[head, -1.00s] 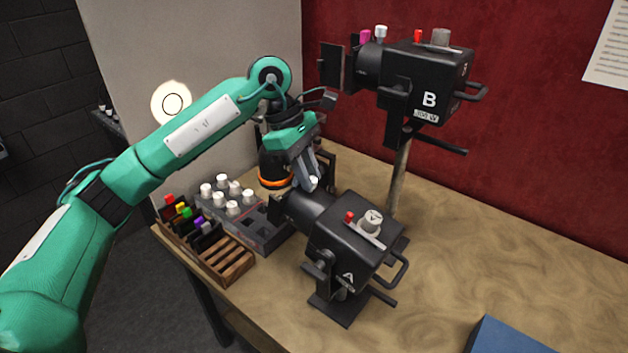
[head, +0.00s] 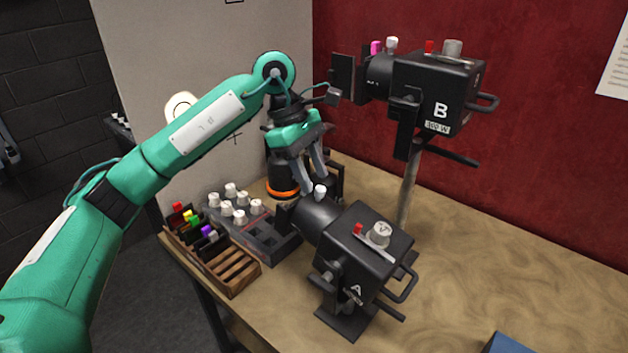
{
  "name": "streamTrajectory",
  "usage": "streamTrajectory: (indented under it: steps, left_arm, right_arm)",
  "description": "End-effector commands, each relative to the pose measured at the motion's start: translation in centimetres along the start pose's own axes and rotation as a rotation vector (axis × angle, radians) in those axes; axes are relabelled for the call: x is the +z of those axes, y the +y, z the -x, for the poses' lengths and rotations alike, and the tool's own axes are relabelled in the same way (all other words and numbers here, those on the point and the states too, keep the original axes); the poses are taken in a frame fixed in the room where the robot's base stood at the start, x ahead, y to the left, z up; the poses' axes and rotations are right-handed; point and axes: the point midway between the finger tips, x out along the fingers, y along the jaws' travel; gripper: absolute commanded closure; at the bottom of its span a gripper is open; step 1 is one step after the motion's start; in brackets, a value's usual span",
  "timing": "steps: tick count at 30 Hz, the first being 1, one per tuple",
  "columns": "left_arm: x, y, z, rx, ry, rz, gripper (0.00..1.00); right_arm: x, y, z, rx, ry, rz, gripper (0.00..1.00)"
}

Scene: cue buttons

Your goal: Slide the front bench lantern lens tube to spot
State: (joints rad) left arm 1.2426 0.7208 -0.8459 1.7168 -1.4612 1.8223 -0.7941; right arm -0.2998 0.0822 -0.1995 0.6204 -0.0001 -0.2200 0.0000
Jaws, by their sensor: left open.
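The front bench lantern (head: 365,250), a black box marked A, stands on the bench. Its short black lens tube (head: 317,219) points to the back left and has a small white knob (head: 320,190) on top. My left gripper (head: 314,184) is open just above the tube, its two grey fingers pointing down close to the knob. I cannot tell whether they touch it. A pale round light spot (head: 177,104) shows on the grey wall panel, partly hidden by my left arm. My right gripper is out of view.
A second lantern marked B (head: 440,90) stands on a post behind lantern A. A tray of white knobs (head: 268,238) and a wooden rack (head: 233,273) with coloured-topped pieces are at left. A blue block (head: 508,345) is at the front edge. The bench's right side is clear.

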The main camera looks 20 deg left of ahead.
Motion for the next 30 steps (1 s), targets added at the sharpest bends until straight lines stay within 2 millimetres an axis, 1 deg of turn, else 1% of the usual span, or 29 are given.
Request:
streamTrajectory:
  steps: [1, 9, 12, 15, 18, 21, 30]
  left_arm:
    - [-0.1, 0.0, 0.8, 0.004, 0.0, 0.0, 0.59]
    - [-0.2, 0.0, 6.9, 0.006, -0.001, 0.001, 0.59]
    - [-0.2, 0.0, 8.9, 0.005, -0.001, 0.001, 0.59]
    - [-0.2, 0.0, 10.4, 0.003, 0.0, 0.002, 0.59]
    - [-0.2, 0.0, 11.3, 0.003, 0.0, 0.003, 0.59]
    - [-0.2, 0.0, 11.7, 0.002, 0.0, 0.003, 0.59]
    - [-0.2, 0.0, 12.0, 0.001, -0.001, 0.002, 0.59]
  right_arm:
    - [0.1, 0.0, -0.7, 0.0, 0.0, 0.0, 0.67]
    - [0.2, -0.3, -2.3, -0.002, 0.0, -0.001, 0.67]
    - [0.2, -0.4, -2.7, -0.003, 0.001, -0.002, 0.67]
    - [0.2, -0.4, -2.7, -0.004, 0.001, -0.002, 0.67]
    - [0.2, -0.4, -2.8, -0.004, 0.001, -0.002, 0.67]
    - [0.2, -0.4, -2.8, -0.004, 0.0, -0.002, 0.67]
    - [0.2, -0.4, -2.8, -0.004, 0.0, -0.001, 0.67]
